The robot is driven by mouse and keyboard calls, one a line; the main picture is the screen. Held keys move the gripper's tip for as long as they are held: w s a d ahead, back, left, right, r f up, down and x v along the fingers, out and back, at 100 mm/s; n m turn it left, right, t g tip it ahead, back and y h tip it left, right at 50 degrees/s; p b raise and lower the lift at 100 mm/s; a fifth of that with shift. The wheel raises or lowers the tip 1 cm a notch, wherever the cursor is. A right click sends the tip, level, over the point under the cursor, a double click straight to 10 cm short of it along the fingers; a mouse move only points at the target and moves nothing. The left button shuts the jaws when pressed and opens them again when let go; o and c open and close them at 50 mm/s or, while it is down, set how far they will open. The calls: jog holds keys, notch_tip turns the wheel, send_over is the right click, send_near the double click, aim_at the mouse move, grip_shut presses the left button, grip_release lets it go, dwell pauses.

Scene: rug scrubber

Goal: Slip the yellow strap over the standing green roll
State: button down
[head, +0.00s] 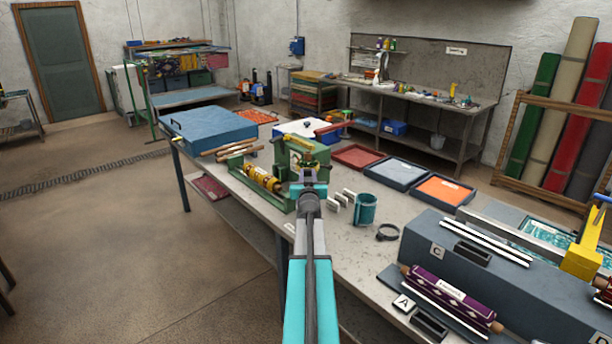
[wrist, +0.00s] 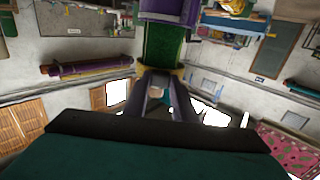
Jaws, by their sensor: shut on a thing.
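In the wrist view my gripper (wrist: 160,86) is shut on the yellow strap (wrist: 178,73), which shows as a thin yellow edge at the fingertips. Directly beyond it is the dark green roll (wrist: 163,45), with a purple part above it in the picture. The strap lies across the roll's near end in this view; I cannot tell whether it is around the roll or only in front of it. In the head view my gripper (head: 309,172) is above the bench, in front of a green machine frame (head: 281,153). The roll is not clear there.
A gold roller (head: 262,179) lies in the green frame, left of my gripper. A teal cup (head: 366,208) and a dark ring (head: 387,232) stand to the right. A purple roll (head: 450,292) lies in the right foreground. Trays (head: 397,172) sit behind.

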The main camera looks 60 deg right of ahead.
notch_tip(320, 180, down, 6)
jog(key=b, duration=0.5)
jog(key=shift+f+b, duration=0.15)
jog(key=shift+b, duration=0.25)
dwell(0.3)
jog(key=c, duration=1.4)
grip_release()
jog(key=shift+s, duration=0.1)
jog(key=shift+b+v, duration=1.3)
jog(key=shift+v, duration=5.55)
